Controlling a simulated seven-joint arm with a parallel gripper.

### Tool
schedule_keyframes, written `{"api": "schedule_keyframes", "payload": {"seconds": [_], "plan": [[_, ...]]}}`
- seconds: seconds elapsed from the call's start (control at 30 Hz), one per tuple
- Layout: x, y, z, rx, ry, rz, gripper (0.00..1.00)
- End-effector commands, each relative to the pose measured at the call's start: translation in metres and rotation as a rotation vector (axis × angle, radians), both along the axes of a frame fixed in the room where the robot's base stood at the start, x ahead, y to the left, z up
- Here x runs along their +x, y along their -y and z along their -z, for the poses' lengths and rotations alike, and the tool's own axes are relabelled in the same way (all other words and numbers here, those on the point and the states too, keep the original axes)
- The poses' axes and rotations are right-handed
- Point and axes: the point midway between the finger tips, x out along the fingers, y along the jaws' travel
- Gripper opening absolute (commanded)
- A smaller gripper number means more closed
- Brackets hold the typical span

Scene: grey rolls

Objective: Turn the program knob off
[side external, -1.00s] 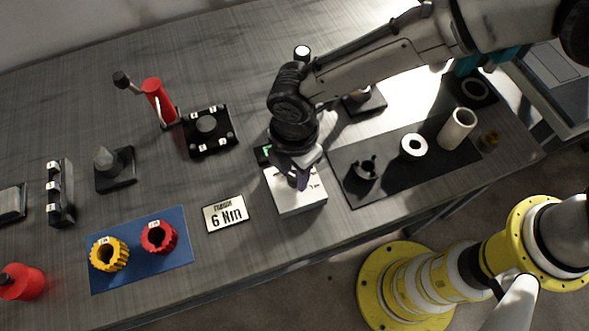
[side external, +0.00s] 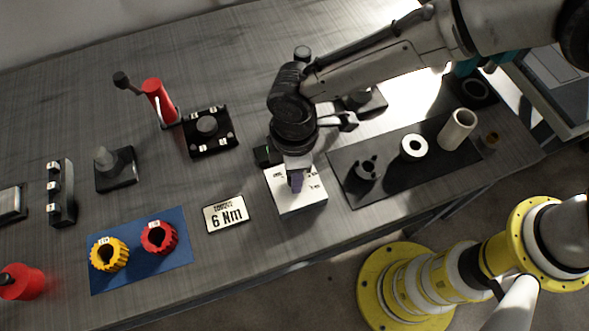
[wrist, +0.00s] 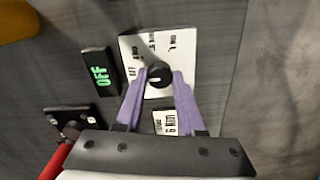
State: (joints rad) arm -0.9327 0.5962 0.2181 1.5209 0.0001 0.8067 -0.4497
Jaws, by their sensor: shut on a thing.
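The program knob (wrist: 159,72) is a small round black knob on a white panel (wrist: 130,45) with printed labels around it. A light mark shows on the knob's lower left side. My gripper (wrist: 160,79) has its two purple fingers shut on the knob, one on each side. In the side view my gripper (side external: 296,181) is over the white box (side external: 305,205), and the knob is hidden there by the fingers. A black display (wrist: 101,74) beside the panel reads OFF in green; it also shows as a small dark box in the side view (side external: 264,157).
A "6 Nm" plate (side external: 226,214) lies left of the white box. A dark mat (side external: 390,185) with a black holder (side external: 366,172) and a white ring (side external: 414,147) lies to the right. A blue mat (side external: 185,250) with yellow and red knobbed rings lies at the front left.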

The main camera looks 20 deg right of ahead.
Motion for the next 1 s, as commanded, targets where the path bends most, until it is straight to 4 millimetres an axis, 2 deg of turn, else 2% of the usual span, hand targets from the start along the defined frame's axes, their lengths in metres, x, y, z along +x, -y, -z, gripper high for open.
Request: {"api": "schedule_keyframes", "payload": {"seconds": [0.4,0.43,0.6,0.87,1.0], "plan": [[0.0001,0.0000,-0.0016,0.000,0.000,0.009,0.00],[0.0001,0.0000,-0.0016,0.000,0.000,0.009,0.40],[0.0001,0.0000,-0.0012,0.000,0.000,0.008,0.68],[0.0001,0.0000,-0.0008,0.000,0.000,0.008,0.68],[0.0005,-0.0005,-0.0085,0.002,0.001,0.008,0.68]]}}
